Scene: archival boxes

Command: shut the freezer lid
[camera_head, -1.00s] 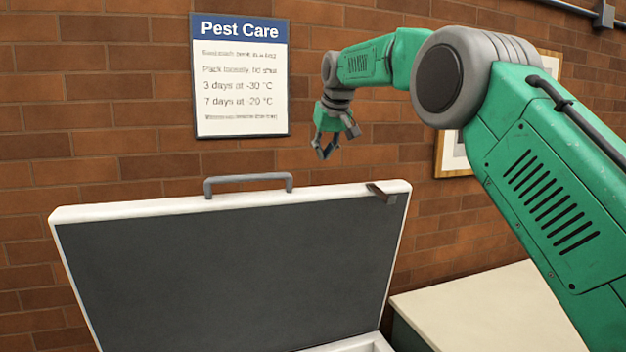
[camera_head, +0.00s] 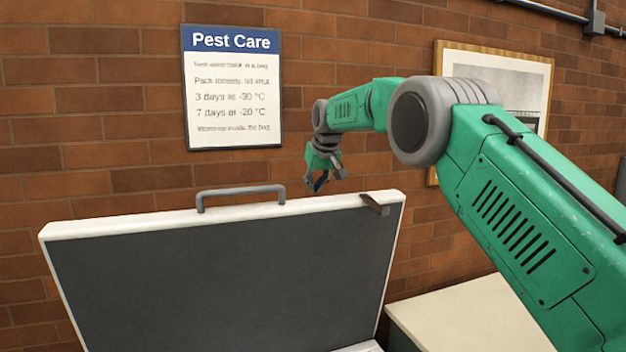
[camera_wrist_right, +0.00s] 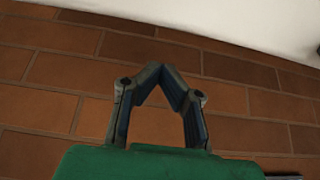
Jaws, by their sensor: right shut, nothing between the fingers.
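The freezer lid (camera_head: 215,275) stands raised, its dark grey inner panel framed in white. A grey handle (camera_head: 240,191) sits on its top edge, and a small brown bracket (camera_head: 375,204) is at the top right corner. My right gripper (camera_head: 317,186) hangs just above the lid's top edge in the picture, right of the handle, apart from the handle. In the right wrist view the fingers (camera_wrist_right: 160,75) meet at their tips with nothing between them, and a white surface (camera_wrist_right: 235,22) shows at the top. My left gripper is not in view.
A brick wall (camera_head: 80,150) stands behind the lid, with a Pest Care sign (camera_head: 232,90) and a framed picture (camera_head: 515,75). A pale-topped surface (camera_head: 465,315) lies right of the freezer. My right arm crosses the right side.

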